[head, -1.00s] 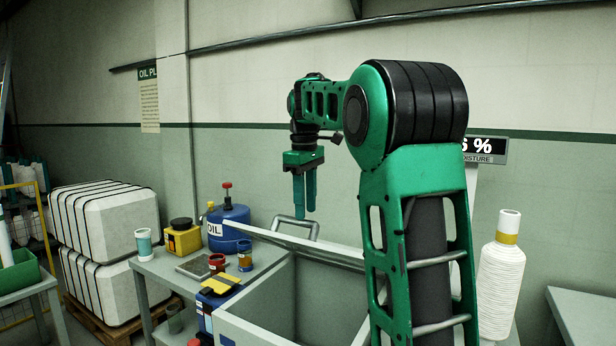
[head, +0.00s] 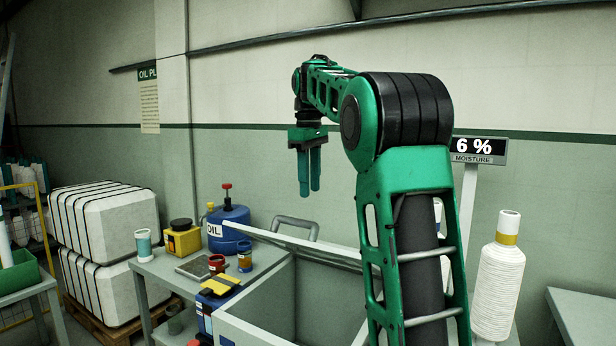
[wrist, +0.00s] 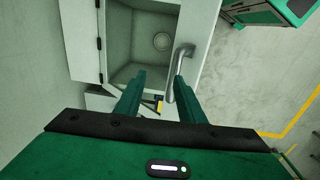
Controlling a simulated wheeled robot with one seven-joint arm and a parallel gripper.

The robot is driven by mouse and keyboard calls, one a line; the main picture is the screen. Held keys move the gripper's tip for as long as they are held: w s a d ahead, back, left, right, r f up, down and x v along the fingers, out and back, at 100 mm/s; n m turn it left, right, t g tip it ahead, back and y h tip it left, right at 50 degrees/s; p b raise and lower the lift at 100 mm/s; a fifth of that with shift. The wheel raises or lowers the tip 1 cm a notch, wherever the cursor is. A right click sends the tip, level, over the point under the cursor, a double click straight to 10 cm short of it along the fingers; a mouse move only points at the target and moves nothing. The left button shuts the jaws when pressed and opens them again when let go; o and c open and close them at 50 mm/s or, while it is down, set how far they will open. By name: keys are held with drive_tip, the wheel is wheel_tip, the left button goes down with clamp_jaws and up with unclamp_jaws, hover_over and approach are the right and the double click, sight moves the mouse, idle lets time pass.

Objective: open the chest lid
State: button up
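The pale grey chest (head: 262,331) stands low in the middle of the head view, partly hidden behind my arm. Its lid (head: 290,238) is raised and the hollow inside shows. A grey bar handle (head: 297,222) stands up at the lid's edge. The wrist view shows the chest's inside (wrist: 150,45) and the bent handle (wrist: 181,75) close to my right finger in the picture. My gripper (head: 309,192) points down above the handle, apart from it in the head view. Its fingers (wrist: 157,88) are spread, with nothing held between them.
A bench left of the chest holds a blue oil can (head: 229,230), a yellow container (head: 183,240) and small jars. A white spool (head: 498,285) and moisture sign (head: 480,150) stand at right. White strapped blocks (head: 105,215) are at left. The air around my gripper is clear.

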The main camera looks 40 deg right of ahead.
drive_tip(key=shift+w+d+r, duration=0.1)
drive_tip(key=shift+d+r, duration=0.15)
drive_tip(key=shift+r, duration=0.35)
drive_tip(key=shift+w+d+r, duration=0.1)
drive_tip(key=shift+d+r, duration=0.1)
drive_tip(key=shift+r, duration=0.4)
